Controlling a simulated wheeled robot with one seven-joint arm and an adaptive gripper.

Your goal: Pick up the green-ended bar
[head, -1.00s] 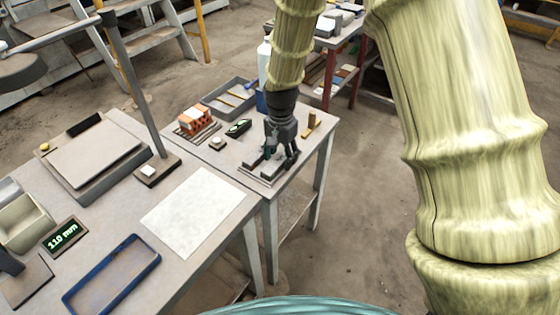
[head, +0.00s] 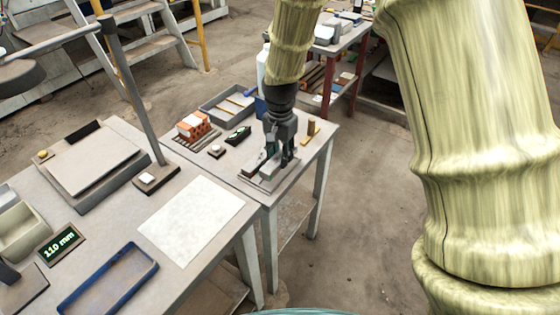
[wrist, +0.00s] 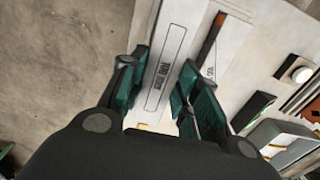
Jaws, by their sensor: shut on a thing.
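My gripper (head: 280,160) points down at the low grey fixture near the front edge of the far table. In the wrist view, its teal fingers (wrist: 158,92) stand on both sides of a light grey bar (wrist: 165,65) with an outlined, upside-down mm label, and are shut on it. I cannot make out a green end on this bar; the fingers and wrist hide part of it. A narrow dark bar with an orange-brown end (wrist: 214,35) lies to its right, partly behind the right finger. I cannot tell whether the held bar is clear of the fixture.
A small dark device with a green display (head: 238,134), a white button (head: 215,150), red bricks (head: 193,125) and a grey tray (head: 228,103) stand behind and left of my gripper. A brown upright block (head: 311,129) stands to the right. White paper (head: 192,214) lies on the nearer table.

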